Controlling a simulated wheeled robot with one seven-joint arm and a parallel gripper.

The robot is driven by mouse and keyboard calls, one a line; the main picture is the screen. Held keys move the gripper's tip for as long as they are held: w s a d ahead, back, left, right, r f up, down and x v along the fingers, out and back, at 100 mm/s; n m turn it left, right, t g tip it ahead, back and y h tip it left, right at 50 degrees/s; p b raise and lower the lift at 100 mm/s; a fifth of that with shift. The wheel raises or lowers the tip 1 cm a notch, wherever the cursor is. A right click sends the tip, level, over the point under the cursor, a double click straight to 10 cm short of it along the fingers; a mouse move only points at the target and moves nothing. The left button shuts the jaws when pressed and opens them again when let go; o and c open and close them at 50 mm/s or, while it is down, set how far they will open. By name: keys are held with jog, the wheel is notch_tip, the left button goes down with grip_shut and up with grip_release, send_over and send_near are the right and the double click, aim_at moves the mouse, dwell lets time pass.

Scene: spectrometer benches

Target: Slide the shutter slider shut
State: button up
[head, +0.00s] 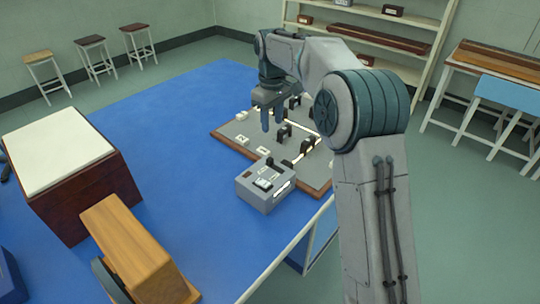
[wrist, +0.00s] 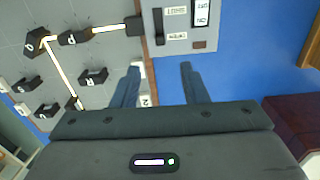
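A grey box (head: 259,199) stands at the near corner of the optics board. In the wrist view, the box (wrist: 206,44) is at the top centre, with small white labels and a white switch (wrist: 201,13). A dark slider-like piece (wrist: 158,26) sits along its left part; its exact setting is hard to read. A bright beam (wrist: 110,28) runs from beside the box across the board. My gripper (head: 272,125) is above the board, behind the box in the head view. In the wrist view, its fingers (wrist: 160,68) are apart with nothing between them.
The optics board (head: 228,139) carries several black mounts and white lettered tags. A white-topped dark box (head: 60,155) and a wooden-topped object (head: 130,240) stand on the blue table (head: 190,95) at left. Blue tabletop is clear between them and the board.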

aim_at(270, 158)
jog(key=f, duration=1.4)
jog(key=shift+w+a+f, duration=0.2)
jog(key=shift+w+a, duration=0.1)
jog(key=shift+w, duration=0.05)
jog(key=shift+c, duration=0.3)
